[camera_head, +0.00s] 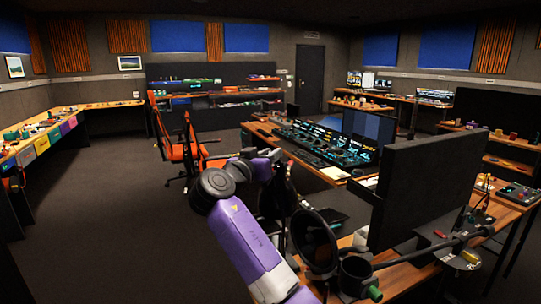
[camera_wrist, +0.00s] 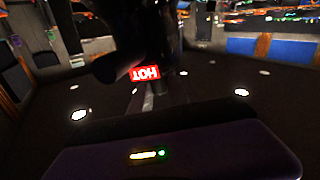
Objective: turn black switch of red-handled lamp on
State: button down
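I cannot make out a lamp with a red handle or its black switch in either view. In the head view my purple arm reaches up beside the middle desk, and my gripper (camera_head: 274,156) is a small dark shape at its end; I cannot tell its fingers apart. A round black dish-like thing (camera_head: 315,240) stands on the near desk beside my arm; I cannot tell what it is. In the wrist view a dark blurred form with a red HOT label (camera_wrist: 144,74), turned upside down, fills the middle.
The middle desk (camera_head: 330,172) carries a lit control panel (camera_head: 330,146) and monitors. A large dark screen (camera_head: 425,195) stands on the near right desk. An orange chair (camera_head: 186,148) is behind my arm. Dark floor (camera_head: 130,220) on the left is free.

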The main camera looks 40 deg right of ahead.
jog(key=shift+n+t, duration=0.3)
jog(key=shift+t, duration=0.2)
jog(key=shift+s+n+t+y, duration=0.1)
jog(key=shift+n+t+y, duration=0.5)
jog(key=shift+r+n+t+y+p, duration=0.15)
jog(key=shift+n+t+y+p, duration=0.5)
jog(key=shift+n+t+y, duration=0.45)
jog(key=shift+n+t+y+p, duration=0.9)
jog(key=shift+t+y, duration=0.3)
jog(key=c, duration=1.3)
grip_release()
jog(key=shift+o, duration=0.2)
jog(key=b+v, duration=0.2)
jog(key=v, duration=0.5)
jog(key=shift+s+a, duration=0.2)
jog(key=shift+s, duration=0.05)
